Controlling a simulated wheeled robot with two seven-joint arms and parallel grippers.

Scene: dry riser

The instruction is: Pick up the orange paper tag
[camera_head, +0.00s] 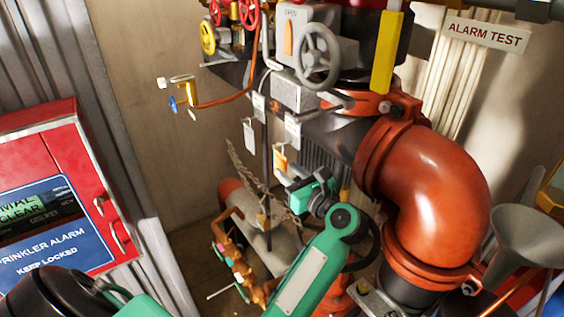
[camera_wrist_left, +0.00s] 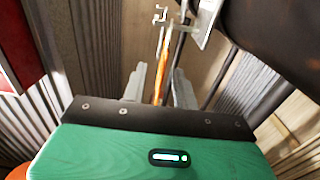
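The orange paper tag (camera_head: 280,161) hangs below the pipework in the middle of the head view, among pale tags. My left gripper (camera_head: 284,174) is right below it, with its pale fingers pointing up at the tag. In the left wrist view the tag (camera_wrist_left: 168,68) shows as a narrow orange strip, nearly edge-on. Its lower end lies between the two fingertips of the left gripper (camera_wrist_left: 162,84). The fingers stand apart, with a gap showing beside the tag, so the gripper is open. My right gripper is not in view.
White tags (camera_head: 249,134) hang close by, and a chain (camera_head: 245,171) hangs just left of the gripper. A dark pipe (camera_wrist_left: 275,45) runs close on the right in the wrist view. A red alarm cabinet (camera_head: 90,150) stands left; a large red elbow pipe (camera_head: 435,185) stands right.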

